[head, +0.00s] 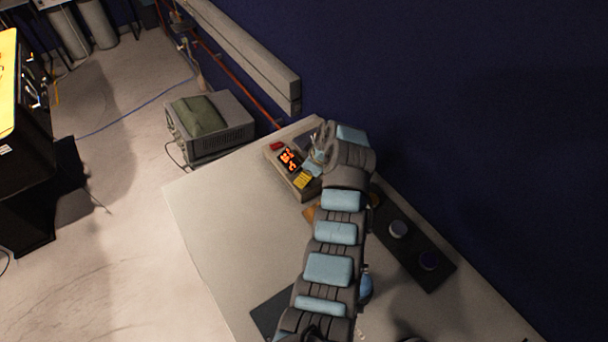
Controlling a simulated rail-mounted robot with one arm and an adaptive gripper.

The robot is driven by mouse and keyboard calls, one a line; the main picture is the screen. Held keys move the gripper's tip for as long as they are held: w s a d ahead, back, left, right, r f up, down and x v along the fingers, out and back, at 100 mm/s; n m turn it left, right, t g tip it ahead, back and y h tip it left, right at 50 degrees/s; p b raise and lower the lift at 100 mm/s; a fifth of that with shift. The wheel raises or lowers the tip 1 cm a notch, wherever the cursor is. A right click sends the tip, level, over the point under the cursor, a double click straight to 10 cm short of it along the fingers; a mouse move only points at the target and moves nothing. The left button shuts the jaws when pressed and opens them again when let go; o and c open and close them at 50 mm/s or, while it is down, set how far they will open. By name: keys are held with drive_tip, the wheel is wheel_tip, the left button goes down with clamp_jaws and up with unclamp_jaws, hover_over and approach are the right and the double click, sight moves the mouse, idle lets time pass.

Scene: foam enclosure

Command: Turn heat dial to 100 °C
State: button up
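A small box-like device with a glowing orange-red display (289,160) stands near the far end of the pale table. The characters on the display are too small to read surely. A red part sits at its upper left corner and a yellow patch (303,181) lies below the display. My gripper (317,157) is at the right side of this device, over or against its top. I cannot tell whether it touches. No heat dial can be made out; my gripper and arm cover that side. The opening of the fingers is too small to judge.
A dark blue wall (450,100) stands behind. A grey box (231,122) stands beyond the table.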

drive_tip(key=shift+x, duration=1.1)
clamp_jaws()
